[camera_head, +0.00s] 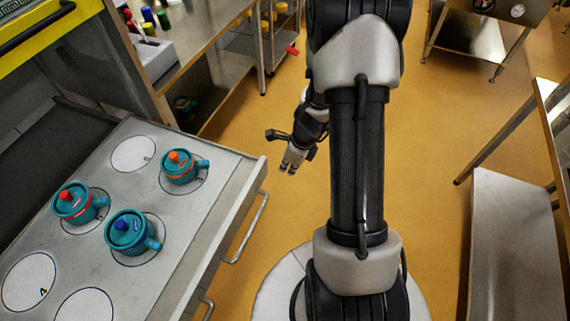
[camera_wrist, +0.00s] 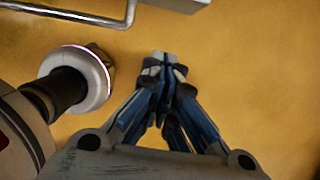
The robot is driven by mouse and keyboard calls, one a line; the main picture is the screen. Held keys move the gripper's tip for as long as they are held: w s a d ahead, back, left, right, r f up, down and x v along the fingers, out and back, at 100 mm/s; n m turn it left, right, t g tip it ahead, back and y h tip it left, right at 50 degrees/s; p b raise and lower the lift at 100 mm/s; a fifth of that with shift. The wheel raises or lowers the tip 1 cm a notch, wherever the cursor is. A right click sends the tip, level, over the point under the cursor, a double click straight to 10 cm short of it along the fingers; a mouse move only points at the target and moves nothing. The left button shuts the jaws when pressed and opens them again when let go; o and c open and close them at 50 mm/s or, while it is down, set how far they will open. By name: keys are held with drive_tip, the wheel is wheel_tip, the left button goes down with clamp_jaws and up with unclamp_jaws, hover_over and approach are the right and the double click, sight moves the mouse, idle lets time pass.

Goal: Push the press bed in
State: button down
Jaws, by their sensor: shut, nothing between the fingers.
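The press bed (camera_head: 190,243) is a grey sliding plate at the left of the head view, pulled out from under the yellow-framed press. It has numbered circles and a bar handle (camera_head: 248,228) along its right edge. Three teal lidded moulds stand on it: one with an orange knob (camera_head: 181,168), one with a red-orange band (camera_head: 78,204) and one with a blue knob (camera_head: 128,233). My gripper (camera_head: 291,169) is shut and empty, to the right of the bed and apart from it. In the wrist view its fingertips (camera_wrist: 165,58) meet over bare floor, with the handle (camera_wrist: 95,16) at upper left.
A metal bench (camera_head: 190,38) with small coloured bottles stands behind the bed. A steel table (camera_head: 515,235) is at the right, and another steel stand (camera_head: 480,35) is at the back. The yellow floor between the bed and the right table is clear around my base.

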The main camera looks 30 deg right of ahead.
drive_tip(key=w+a+f+b, duration=0.3)
drive_tip(key=w+f, duration=0.2)
drive_tip(key=f, duration=0.2)
drive_tip(key=shift+a+f, duration=0.15)
idle(0.3)
